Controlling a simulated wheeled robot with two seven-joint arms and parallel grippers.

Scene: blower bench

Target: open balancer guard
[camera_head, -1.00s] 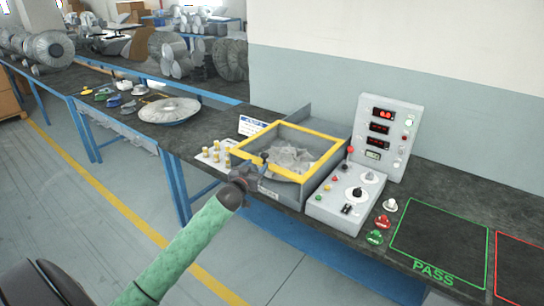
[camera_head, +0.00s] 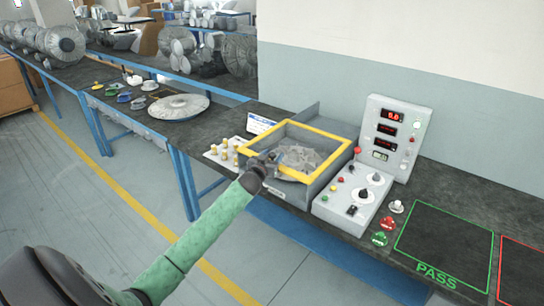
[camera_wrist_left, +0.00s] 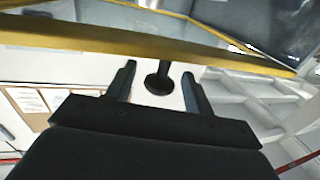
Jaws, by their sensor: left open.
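The balancer is a grey box (camera_head: 298,194) on the bench with a metal rotor (camera_head: 300,158) inside. Its guard, a yellow frame (camera_head: 322,133), lies flat across the box top. My left gripper (camera_head: 274,156) is at the front edge of the guard, over the front yellow bar. In the left wrist view the gripper (camera_wrist_left: 158,88) is open, and a dark round-ended knob (camera_wrist_left: 160,82) stands between its fingers, with gaps on both sides. The yellow bar (camera_wrist_left: 140,40) crosses just beyond the fingertips. My right gripper is not in view.
A control box (camera_head: 348,205) and a display panel (camera_head: 390,138) stand right of the balancer. Brass weights (camera_head: 224,155) on a white plate are at its left. A round metal disc (camera_head: 178,106) lies farther left. The green PASS area (camera_head: 446,245) is empty.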

